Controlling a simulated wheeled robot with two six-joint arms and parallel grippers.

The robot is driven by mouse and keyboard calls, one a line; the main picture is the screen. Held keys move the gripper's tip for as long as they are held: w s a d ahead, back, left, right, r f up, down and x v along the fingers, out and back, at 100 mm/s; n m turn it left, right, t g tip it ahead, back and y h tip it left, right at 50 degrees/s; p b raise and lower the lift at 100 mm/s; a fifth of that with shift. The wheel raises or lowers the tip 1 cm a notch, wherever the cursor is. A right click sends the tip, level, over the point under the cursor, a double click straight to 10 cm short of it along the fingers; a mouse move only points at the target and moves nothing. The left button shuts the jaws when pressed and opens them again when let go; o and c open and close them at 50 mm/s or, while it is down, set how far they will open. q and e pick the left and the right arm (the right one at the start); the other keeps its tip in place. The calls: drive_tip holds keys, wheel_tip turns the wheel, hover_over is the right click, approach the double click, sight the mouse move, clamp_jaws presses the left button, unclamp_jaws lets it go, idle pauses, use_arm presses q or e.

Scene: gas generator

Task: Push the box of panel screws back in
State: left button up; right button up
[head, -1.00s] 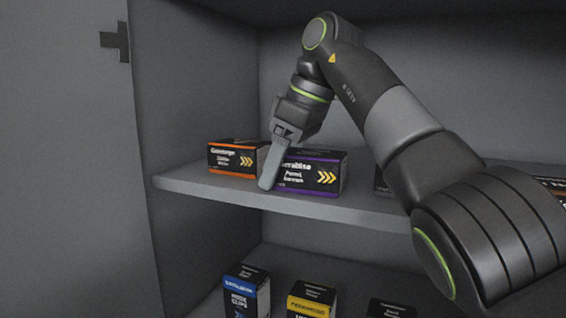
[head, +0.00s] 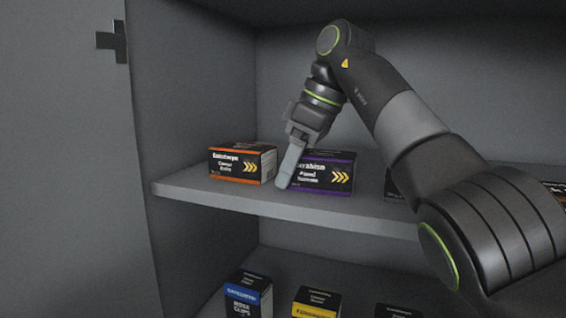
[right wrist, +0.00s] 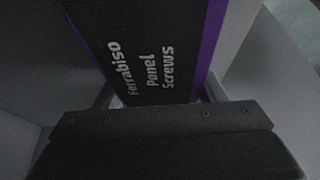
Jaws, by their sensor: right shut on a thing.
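The box of panel screws (head: 325,179) is black with a purple band and yellow chevrons. It stands upright on the middle shelf, its front face a little behind the shelf's front edge. In the right wrist view the same box (right wrist: 150,60) shows close up, with "Ferrabiso Panel Screws" on it. My right gripper (head: 286,176) is at the box's left end, shut on the box; one finger lies across its front left part and hides some print. The other finger is hidden in the head view. My left gripper is not in view.
An orange-banded box (head: 236,165) stands just left. A dark box (head: 392,186) is to the right, partly behind my arm. Blue (head: 247,294) and yellow (head: 315,301) banded boxes stand on the shelf below. The cabinet's side wall (head: 195,90) is at the left.

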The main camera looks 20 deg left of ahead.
sight(315, 153)
drive_tip(key=shift+w, duration=0.2)
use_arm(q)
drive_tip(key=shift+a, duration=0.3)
use_arm(e)
drive_tip(key=o, duration=1)
drive_tip(key=shift+d, duration=0.2)
drive_tip(key=shift+o, duration=1.3)
drive_tip(key=shift+d, duration=0.15)
drive_tip(key=shift+o, duration=1.1)
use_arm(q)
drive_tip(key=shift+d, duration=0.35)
use_arm(e)
drive_tip(key=shift+a, duration=0.2)
drive_tip(key=p+v, duration=0.3)
drive_tip(key=v, duration=0.4)
drive_tip(key=shift+s+d+r, duration=0.1)
drive_tip(key=shift+d+r, duration=0.05)
drive_tip(key=shift+r, duration=0.1)
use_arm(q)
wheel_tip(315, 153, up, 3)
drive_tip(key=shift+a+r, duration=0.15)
